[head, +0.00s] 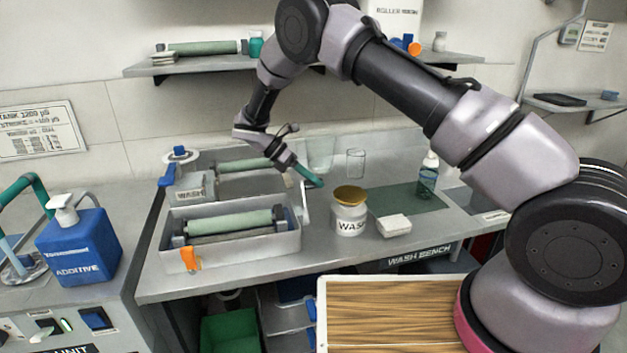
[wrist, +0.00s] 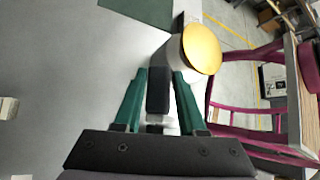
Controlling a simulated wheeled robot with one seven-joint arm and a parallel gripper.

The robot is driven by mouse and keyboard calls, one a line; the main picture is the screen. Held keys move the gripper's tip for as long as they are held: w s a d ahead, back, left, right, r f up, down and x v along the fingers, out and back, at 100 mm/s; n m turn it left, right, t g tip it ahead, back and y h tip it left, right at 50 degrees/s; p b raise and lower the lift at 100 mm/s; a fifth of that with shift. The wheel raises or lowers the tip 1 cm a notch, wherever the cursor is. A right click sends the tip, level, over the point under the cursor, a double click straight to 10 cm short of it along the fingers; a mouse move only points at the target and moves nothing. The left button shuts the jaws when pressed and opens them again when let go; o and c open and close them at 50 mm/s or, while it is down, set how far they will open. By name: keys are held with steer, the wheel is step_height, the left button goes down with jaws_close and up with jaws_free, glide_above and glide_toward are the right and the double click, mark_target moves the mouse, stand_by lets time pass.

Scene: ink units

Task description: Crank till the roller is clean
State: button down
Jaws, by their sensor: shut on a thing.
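A pale green roller (head: 228,222) lies across a grey wash tray (head: 240,251) on the wash bench. A thin white crank arm (head: 304,208) stands at the tray's right end. My gripper (head: 309,177) reaches down from above over that end, with its teal fingers by the top of the crank. In the wrist view my gripper (wrist: 160,85) is shut on the black crank handle (wrist: 158,92), which shows between the fingers. My fingers mostly hide the handle in the head view. How clean the roller surface is cannot be told at this size.
A white wash jar (head: 349,219) with a yellow lid stands just right of the crank. A white block (head: 393,225) lies beyond it, and a pump bottle (head: 428,175) stands further right. A second green roller (head: 245,165) lies behind the tray. A blue additive jug (head: 78,245) stands left.

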steer(key=shift+w, duration=0.1)
steer(key=c, duration=0.6)
jaws_free()
steer(key=s+v, duration=0.1)
steer(key=v, duration=0.9)
steer(key=shift+w+a+r, duration=0.25)
steer(key=shift+w+a, duration=0.05)
steer(key=shift+w, duration=0.2)
